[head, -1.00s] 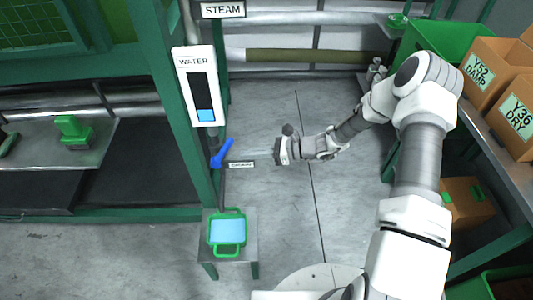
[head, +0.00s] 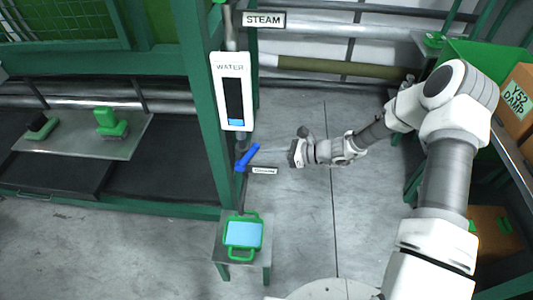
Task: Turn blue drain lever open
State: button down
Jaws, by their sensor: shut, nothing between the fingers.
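The blue drain lever (head: 248,157) sits on the pipe below the white water gauge, beside the green post. It slants up to the right. A small label (head: 264,171) is just right of its lower end. The water gauge (head: 231,92) shows a short blue column at the bottom of a dark window. My gripper (head: 294,153) is shut and empty, to the right of the lever and apart from it, pointing left towards it.
A small stand (head: 228,252) with a green-handled, light blue tray (head: 243,234) is below the lever. A metal shelf (head: 75,140) with green-handled tools is at left. Boxes (head: 520,97) stand on the right rack. Floor between is clear.

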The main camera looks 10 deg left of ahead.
aim_at(256, 147)
jog(key=shift+r, duration=0.2)
jog(key=a+r+h+p, duration=0.2)
jog(key=p, duration=0.1)
jog(key=shift+s+a+h+p, duration=0.1)
jog(key=shift+h+p, duration=0.2)
jog(key=shift+h, duration=0.1)
jog(key=shift+a+r+h, duration=0.2)
jog(key=shift+a+h, duration=0.35)
jog(key=shift+h, duration=0.05)
jog(key=shift+a+r, duration=0.1)
jog(key=shift+a, duration=0.45)
jog(key=shift+a+r, duration=0.1)
